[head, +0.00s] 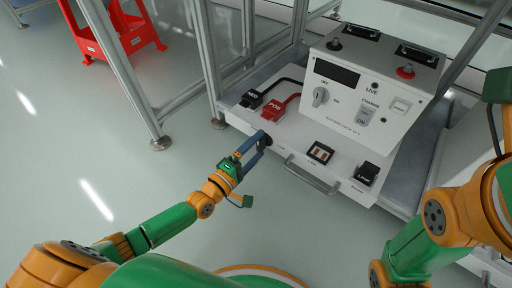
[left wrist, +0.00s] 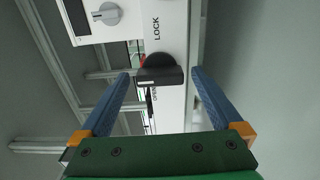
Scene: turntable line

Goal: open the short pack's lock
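The lock is a black knob (left wrist: 160,72) on the pale front face of the drawer (head: 232,118), between the printed words LOCK and OPEN in the left wrist view. A flat bar-shaped grip crosses it. My left gripper (left wrist: 160,76) is open, with one blue finger on each side of the knob and a visible gap on both sides. In the head view my left gripper (head: 256,145) is at the drawer's front left, and its fingers partly hide the knob (head: 268,141). My right arm shows at the right edge, but its gripper is out of view.
A bar handle (head: 310,178) sticks out to the right of the knob. Black and red clamps (head: 275,104), a small socket block (head: 320,153) and a black block (head: 367,173) sit on the drawer top. A control box (head: 370,85) stands behind. Metal frame posts (head: 205,60) rise at left.

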